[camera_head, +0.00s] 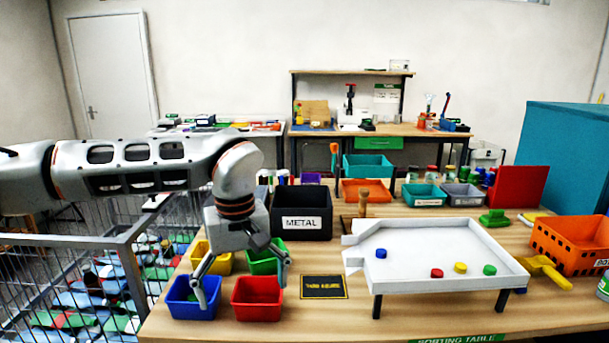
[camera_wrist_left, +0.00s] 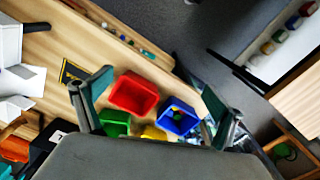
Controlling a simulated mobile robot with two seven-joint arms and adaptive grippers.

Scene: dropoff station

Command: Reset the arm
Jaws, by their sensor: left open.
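My left arm (camera_head: 150,167) reaches in from the left in the head view. Its gripper (camera_head: 243,291) points down, open and empty, with its fingers spread in front of the small bins. One finger overlaps the blue bin (camera_head: 180,308) and the other is by the red bin (camera_head: 257,312); I cannot tell whether they touch. The yellow bin (camera_head: 222,266) and green bin (camera_head: 266,266) stand behind, partly hidden by the gripper. My right gripper is not in view.
A black METAL bin (camera_head: 304,237) stands behind the small bins. A raised white tray (camera_head: 425,245) with several coloured discs stands to the right, near an orange crate (camera_head: 565,240). A wire cage (camera_head: 70,265) stands left of the table. Clear wood lies along the front edge.

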